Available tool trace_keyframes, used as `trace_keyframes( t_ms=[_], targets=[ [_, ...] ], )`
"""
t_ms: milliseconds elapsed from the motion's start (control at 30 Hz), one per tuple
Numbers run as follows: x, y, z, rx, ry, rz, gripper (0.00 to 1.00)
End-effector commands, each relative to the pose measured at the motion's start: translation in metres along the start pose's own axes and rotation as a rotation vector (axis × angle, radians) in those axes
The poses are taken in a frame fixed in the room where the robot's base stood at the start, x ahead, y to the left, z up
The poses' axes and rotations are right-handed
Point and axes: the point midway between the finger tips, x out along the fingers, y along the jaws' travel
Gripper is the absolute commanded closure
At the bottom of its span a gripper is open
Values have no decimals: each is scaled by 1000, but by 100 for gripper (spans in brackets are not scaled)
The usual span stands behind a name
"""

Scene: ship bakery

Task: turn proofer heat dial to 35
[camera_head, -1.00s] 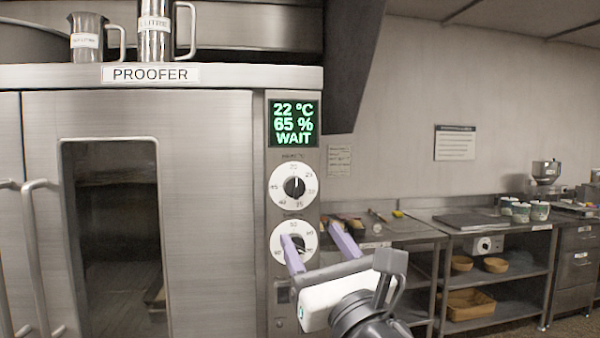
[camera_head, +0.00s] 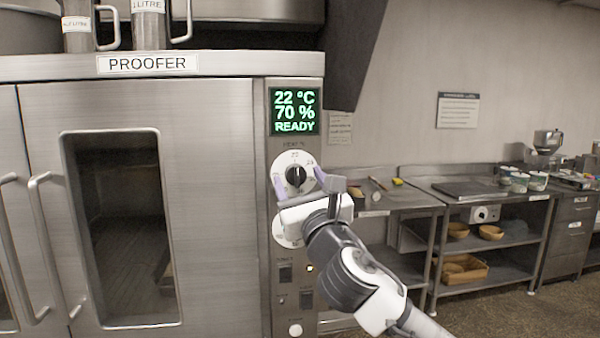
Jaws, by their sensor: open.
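The proofer's upper dial (camera_head: 295,172), a white disc with a black knob, sits below the display and is the heat dial. Its knob points up, near the 20 mark; the lower right of its scale is partly hidden. The green display (camera_head: 295,111) reads 22 °C, 70 % and READY. My gripper (camera_head: 299,182) is open in front of the upper dial, its two lilac fingers on either side of the knob. I cannot tell whether they touch it. The lower dial (camera_head: 280,232) is mostly hidden behind my gripper.
Door handles (camera_head: 45,245) stick out at the left. Measuring jugs (camera_head: 77,25) stand on top of the proofer (camera_head: 200,66).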

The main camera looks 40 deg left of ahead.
Motion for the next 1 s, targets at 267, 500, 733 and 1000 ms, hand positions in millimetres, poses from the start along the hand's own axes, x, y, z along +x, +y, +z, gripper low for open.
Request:
trace_keyframes(
  t_ms=[267, 500, 733, 1000],
  targets=[
    [4, 0, -1, 0, 0, 0, 41],
    [4, 0, 0, 0, 0, 0, 64],
    [4, 0, 0, 1, -1, 0, 86],
    [3, 1, -2, 43, -5, -17, 86]
  ],
)
